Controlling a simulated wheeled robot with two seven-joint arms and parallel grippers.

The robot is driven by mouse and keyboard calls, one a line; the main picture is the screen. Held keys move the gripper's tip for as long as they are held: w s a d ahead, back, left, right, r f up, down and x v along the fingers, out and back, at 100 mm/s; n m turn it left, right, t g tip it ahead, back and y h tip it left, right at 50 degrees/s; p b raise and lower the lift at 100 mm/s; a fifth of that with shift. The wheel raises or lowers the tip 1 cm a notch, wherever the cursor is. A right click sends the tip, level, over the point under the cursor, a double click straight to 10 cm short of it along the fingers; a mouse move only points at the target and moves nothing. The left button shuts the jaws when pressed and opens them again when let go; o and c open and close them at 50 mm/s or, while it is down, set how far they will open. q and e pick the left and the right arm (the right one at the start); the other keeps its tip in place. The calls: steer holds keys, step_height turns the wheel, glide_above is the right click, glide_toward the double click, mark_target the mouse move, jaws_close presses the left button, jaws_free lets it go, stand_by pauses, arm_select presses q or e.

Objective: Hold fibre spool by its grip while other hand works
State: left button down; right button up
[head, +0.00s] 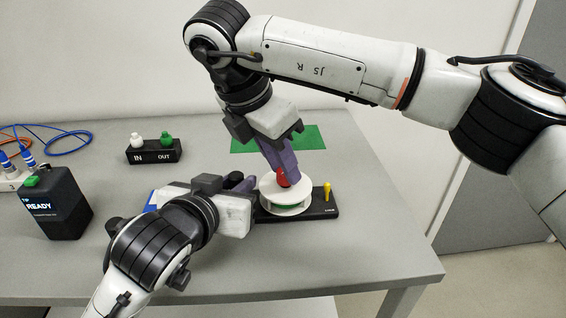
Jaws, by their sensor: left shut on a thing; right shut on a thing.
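The fibre spool (271,193) has white round flanges with a green band low between them. It sits on a black base (325,207) with a yellow lever (327,190) at its right. My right gripper (282,172) reaches down from above, its purple fingers shut on the red knob (283,179) on top of the spool. My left gripper (246,184) comes in from the left, low beside the spool, shut on what looks like a dark grip at the spool's left side. The fingers and the gripper body hide most of that contact.
A black IN/OUT block (154,155) with a white and a green knob stands at the back left. A black READY box (55,205) is at the far left, near blue and orange cables (60,139). A green mat (309,137) lies behind. The front right table is clear.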

steer(key=shift+a+m, duration=0.1)
steer(key=shift+m, duration=0.4)
steer(key=o, duration=1.1)
steer(key=shift+r, duration=0.1)
steer(key=v, duration=1.2)
steer(key=shift+w+a, duration=0.15)
steer(key=shift+w, duration=0.1)
arm_select(q)
steer(key=c, duration=1.5)
jaws_free()
